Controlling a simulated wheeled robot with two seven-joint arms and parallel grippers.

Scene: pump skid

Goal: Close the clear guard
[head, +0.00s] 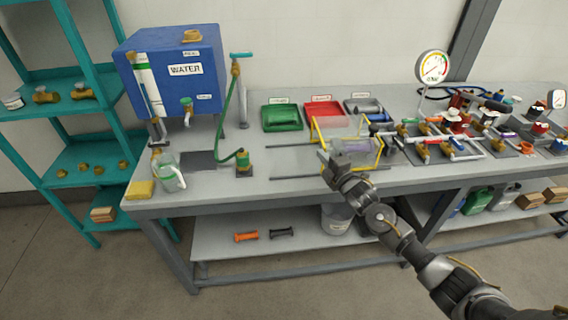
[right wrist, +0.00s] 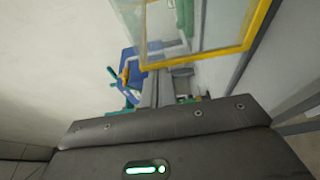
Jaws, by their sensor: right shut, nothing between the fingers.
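The clear guard (head: 352,146) is a transparent box with yellow edges. It stands on the grey bench between two dark rails, in front of the red and grey trays. Its clear panel and yellow edge (right wrist: 205,57) fill the upper part of the right wrist view. My right gripper (head: 327,163) is shut and empty at the guard's left front corner in the head view. I cannot tell whether it touches the yellow edge. In the right wrist view, my gripper's dark body covers the lower half. My left gripper is not in view.
The dark rails (head: 292,146) run left from the guard over clear bench top. A blue water tank (head: 175,75), a green hose (head: 229,105) and a jug (head: 169,172) stand at the left. Pipework with valves (head: 455,125) and a gauge (head: 432,67) are at the right.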

